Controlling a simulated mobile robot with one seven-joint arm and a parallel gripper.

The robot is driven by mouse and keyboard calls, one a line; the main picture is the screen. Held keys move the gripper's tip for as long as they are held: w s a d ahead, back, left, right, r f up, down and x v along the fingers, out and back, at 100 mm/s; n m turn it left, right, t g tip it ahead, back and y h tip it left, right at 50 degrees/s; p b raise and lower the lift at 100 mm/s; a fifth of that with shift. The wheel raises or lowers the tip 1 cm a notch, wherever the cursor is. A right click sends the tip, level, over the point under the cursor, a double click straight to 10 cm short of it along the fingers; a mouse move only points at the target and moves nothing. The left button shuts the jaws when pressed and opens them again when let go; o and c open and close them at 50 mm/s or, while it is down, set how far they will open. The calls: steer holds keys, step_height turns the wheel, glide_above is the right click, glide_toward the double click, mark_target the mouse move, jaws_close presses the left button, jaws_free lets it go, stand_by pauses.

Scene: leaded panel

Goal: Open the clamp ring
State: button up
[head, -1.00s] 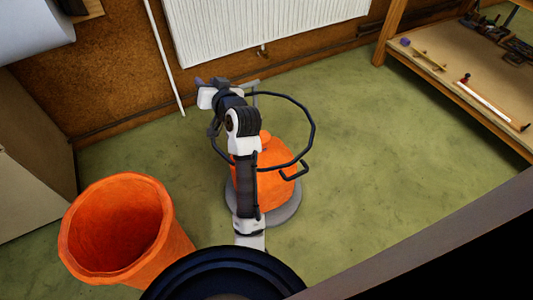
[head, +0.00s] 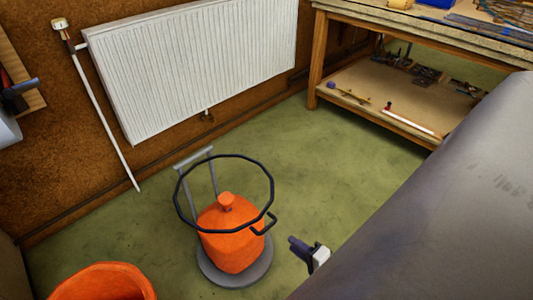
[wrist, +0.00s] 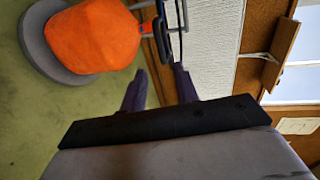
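The clamp ring (head: 176,200) is a thin black hoop with a bent lever handle (head: 265,228) at its lower right. In the head view it appears around the upper part of an orange vessel (head: 232,245) with a short neck. The vessel stands on a round grey base (head: 237,277). My gripper (head: 299,246) is right of the handle in the head view, apart from it and empty. In the wrist view my gripper (wrist: 160,72) has its two purple fingers spread. The orange vessel (wrist: 92,38) lies to their left there, and black parts show beyond the fingertips.
An orange bucket (head: 103,284) stands at the lower left. A white radiator (head: 195,65) hangs on the brown wall behind. A wooden workbench (head: 318,55) with a lower shelf is at the upper right. Green floor (head: 330,150) is clear between. A large grey surface blocks the lower right.

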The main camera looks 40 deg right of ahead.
mark_target(268, 226)
steer(key=x, duration=1.2)
steer(key=shift+w+p, duration=0.2)
steer(key=shift+p, duration=0.15)
jaws_close()
